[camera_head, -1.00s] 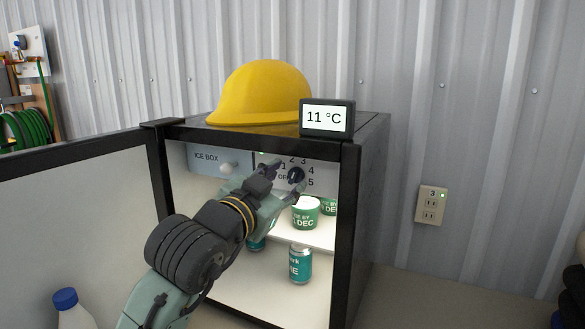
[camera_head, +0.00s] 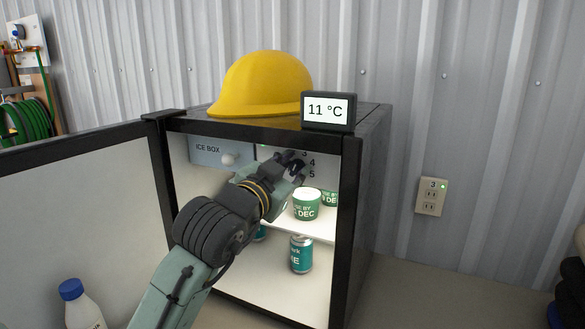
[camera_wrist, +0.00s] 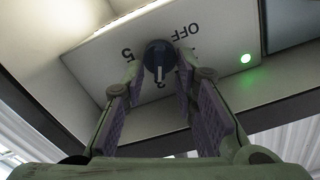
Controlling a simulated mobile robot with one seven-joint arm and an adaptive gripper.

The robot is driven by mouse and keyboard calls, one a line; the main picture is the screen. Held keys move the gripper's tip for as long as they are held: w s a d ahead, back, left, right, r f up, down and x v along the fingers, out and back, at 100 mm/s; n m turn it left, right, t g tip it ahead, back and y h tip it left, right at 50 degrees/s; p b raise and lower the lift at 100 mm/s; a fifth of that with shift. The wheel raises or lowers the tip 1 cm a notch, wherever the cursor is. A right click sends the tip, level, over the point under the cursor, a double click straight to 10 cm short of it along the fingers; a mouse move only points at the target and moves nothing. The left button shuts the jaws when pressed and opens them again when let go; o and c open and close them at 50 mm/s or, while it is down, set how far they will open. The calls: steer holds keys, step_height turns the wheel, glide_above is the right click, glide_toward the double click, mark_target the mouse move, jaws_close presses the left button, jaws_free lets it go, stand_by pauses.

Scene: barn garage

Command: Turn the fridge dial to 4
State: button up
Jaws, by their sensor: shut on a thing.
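The fridge (camera_head: 375,170) stands open, with the dial panel (camera_wrist: 100,75) at the top inside. In the wrist view, the dark blue dial (camera_wrist: 158,54) sits between my fingertips. Its pale pointer points down toward a numeral, 2 or 3, that I cannot read surely; 5 is at left and OFF at upper right. In the head view, 3, 4 and 5 show right of my gripper (camera_head: 291,162), which mostly hides the dial. My gripper (camera_wrist: 158,64) is shut on the dial. The display (camera_head: 327,112) on the fridge reads 11 °C.
A yellow hard hat (camera_head: 262,85) lies on the fridge. The ice box (camera_head: 208,150) is left of the panel. Tubs (camera_head: 306,206) stand on the shelf (camera_head: 322,228) below my gripper, with a can (camera_head: 301,254) lower down. The open door (camera_head: 75,205) is at left.

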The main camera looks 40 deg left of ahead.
jaws_close()
steer(key=shift+f+b, duration=0.1)
steer(key=shift+b, duration=0.2)
steer(key=m+b, duration=0.2)
steer(key=shift+w+d+f+m+b, duration=0.15)
steer(key=shift+f+m+b, duration=0.1)
steer(key=shift+m+b, duration=0.15)
steer(key=shift+d+m+b, duration=0.1)
steer(key=shift+m+b, duration=2.2)
steer(key=shift+m, duration=0.7)
steer(key=o, duration=0.7)
jaws_free()
steer(key=shift+c, duration=0.2)
